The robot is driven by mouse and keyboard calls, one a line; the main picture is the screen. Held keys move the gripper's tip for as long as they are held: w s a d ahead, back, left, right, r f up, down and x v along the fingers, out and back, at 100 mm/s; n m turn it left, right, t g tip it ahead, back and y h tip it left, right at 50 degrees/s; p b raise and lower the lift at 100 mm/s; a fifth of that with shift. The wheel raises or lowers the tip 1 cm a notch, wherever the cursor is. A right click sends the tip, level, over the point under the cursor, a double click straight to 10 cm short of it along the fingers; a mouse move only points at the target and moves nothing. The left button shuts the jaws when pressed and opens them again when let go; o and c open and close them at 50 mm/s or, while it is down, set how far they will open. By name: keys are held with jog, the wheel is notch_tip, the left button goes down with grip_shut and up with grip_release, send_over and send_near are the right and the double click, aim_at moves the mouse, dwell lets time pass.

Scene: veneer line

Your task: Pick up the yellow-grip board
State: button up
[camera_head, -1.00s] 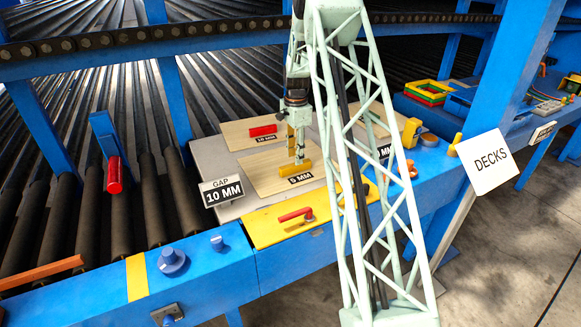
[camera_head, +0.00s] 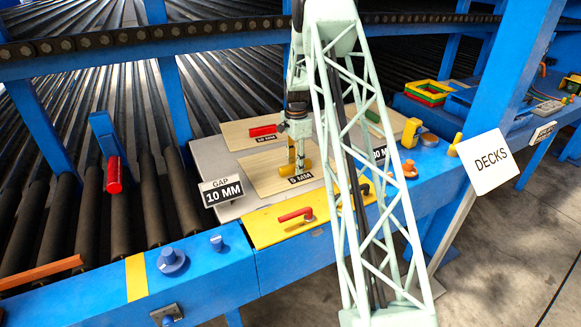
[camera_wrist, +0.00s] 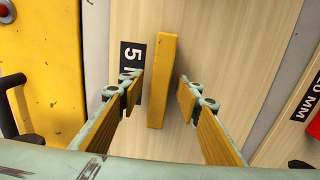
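The yellow-grip board (camera_head: 256,179) is a pale wood sheet labelled 5 MM, lying flat on the grey deck. Its yellow bar grip (camera_wrist: 163,80) stands up from the wood in the wrist view, beside the black 5 MM label (camera_wrist: 130,70). My gripper (camera_wrist: 160,90) is open over the board, with one finger on each side of the bar and a visible gap on both sides. In the head view my gripper (camera_head: 298,168) is low over the board and partly hides the grip.
A red-grip board (camera_head: 235,133) lies behind, and a board with a green grip (camera_head: 373,116) lies to the right, partly behind my arm. A yellow plate with a red handle (camera_head: 296,214) is in front. A GAP 10 MM sign (camera_head: 222,190) stands at the left.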

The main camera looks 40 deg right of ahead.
jog(key=shift+c, duration=0.5)
grip_shut()
jog(key=shift+r, duration=0.15)
jog(key=shift+r+p, duration=0.3)
jog(key=shift+r, duration=4.6)
